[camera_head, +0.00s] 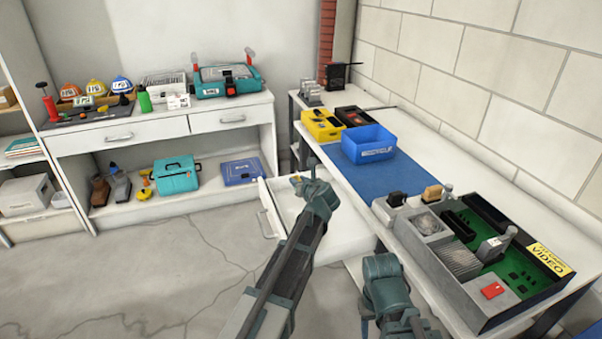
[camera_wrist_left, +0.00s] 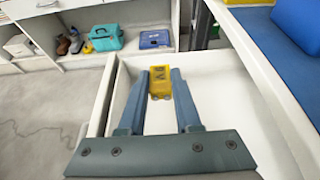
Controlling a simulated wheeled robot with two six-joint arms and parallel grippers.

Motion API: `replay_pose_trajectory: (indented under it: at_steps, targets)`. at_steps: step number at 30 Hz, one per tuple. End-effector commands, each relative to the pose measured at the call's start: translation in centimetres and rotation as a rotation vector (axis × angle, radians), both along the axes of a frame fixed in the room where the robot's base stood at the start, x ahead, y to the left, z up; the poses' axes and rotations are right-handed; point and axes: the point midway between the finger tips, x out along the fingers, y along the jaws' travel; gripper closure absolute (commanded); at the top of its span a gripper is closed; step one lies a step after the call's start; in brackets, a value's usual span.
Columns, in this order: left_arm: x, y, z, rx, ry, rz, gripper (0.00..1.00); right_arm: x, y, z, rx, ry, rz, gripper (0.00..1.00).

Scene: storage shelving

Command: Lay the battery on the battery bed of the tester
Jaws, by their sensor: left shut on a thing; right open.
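My left gripper (camera_wrist_left: 158,84) is shut on a small yellow battery (camera_wrist_left: 156,42) marked with dark lettering. The battery is between the two fingers, over the open white drawer. In the head view, my left gripper (camera_head: 309,178) is over the same drawer, with a bit of yellow at its tip. Part of my right arm shows at the lower middle, but its fingers are not visible. A yellow device (camera_head: 322,125) and a black device (camera_head: 352,116) stand at the back of the right bench. I cannot tell which thing is the tester, and no battery bed can be made out.
The open drawer (camera_head: 345,228) juts from the right bench. A blue bin (camera_head: 368,144) stands on the bench behind a blue mat (camera_head: 388,181). A large sectioned tray (camera_head: 458,285) fills the near right. Shelving with a teal case (camera_head: 176,176) stands at the left.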

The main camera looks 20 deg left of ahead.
Motion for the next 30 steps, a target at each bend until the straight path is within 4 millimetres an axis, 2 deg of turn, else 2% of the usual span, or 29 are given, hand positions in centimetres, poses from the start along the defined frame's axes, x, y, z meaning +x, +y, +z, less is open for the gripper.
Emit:
replay_pose_trajectory:
  at_steps: [5,11,27,30]
  targets:
    - [0.0,0.0,1.3,0.0,0.0,0.0,1.0,0.0,0.0,1.3,0.0,0.0,0.0,0.5]
    - [0.0,0.0,5.2,0.0,0.0,0.0,1.0,0.0,0.0,5.2,0.0,0.0,0.0,0.5]
    - [0.0,0.0,21.3,0.0,0.0,0.0,1.0,0.0,0.0,21.3,0.0,0.0,-0.001,0.5]
    - [0.0,0.0,23.7,0.0,0.0,0.0,1.0,0.0,0.0,23.7,0.0,0.0,-0.001,0.5]
